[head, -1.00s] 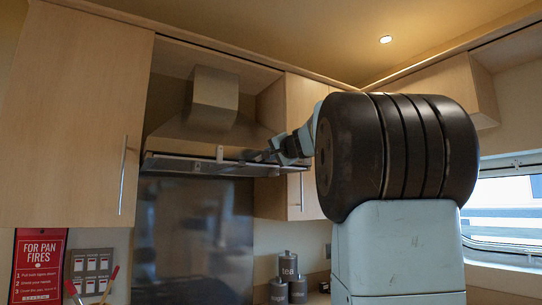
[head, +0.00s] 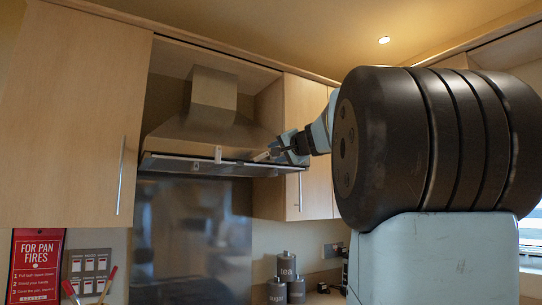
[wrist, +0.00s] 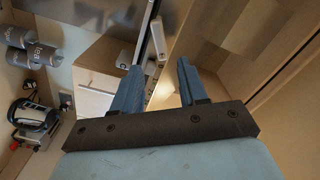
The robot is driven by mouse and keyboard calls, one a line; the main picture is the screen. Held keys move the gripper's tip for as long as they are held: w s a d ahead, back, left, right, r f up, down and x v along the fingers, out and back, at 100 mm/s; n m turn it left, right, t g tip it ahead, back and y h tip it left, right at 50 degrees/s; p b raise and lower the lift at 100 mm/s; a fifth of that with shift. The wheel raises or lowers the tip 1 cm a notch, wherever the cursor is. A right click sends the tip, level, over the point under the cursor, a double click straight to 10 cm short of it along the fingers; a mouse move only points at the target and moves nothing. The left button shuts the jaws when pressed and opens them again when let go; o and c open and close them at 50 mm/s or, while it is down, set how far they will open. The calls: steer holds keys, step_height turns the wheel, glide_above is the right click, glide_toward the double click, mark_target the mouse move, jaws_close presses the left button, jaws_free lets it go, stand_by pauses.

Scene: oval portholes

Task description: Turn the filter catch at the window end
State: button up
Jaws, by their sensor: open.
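The cooker hood (head: 205,125) hangs between the wall cupboards, with a dark filter strip (head: 190,166) along its underside. One pale catch (head: 217,154) shows near the middle of the hood's front edge. A second pale piece (head: 262,156), apparently the catch at the window end, sits just left of my gripper (head: 278,149). In the wrist view my gripper (wrist: 158,70) is open, its two blue-grey fingers apart. A pale catch-like piece (wrist: 151,72) shows near the left fingertip, between the fingers in the picture. I cannot tell whether they touch.
Cupboards flank the hood, the left one (head: 70,115) with a long handle. Canisters (head: 287,268) stand on the worktop below and show in the wrist view (wrist: 38,52). A red sign (head: 36,265) hangs at left.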

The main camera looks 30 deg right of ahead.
steer(key=s, duration=0.7)
steer(key=shift+s, duration=0.35)
steer(key=shift+d+f, duration=0.1)
steer(key=shift+f, duration=0.05)
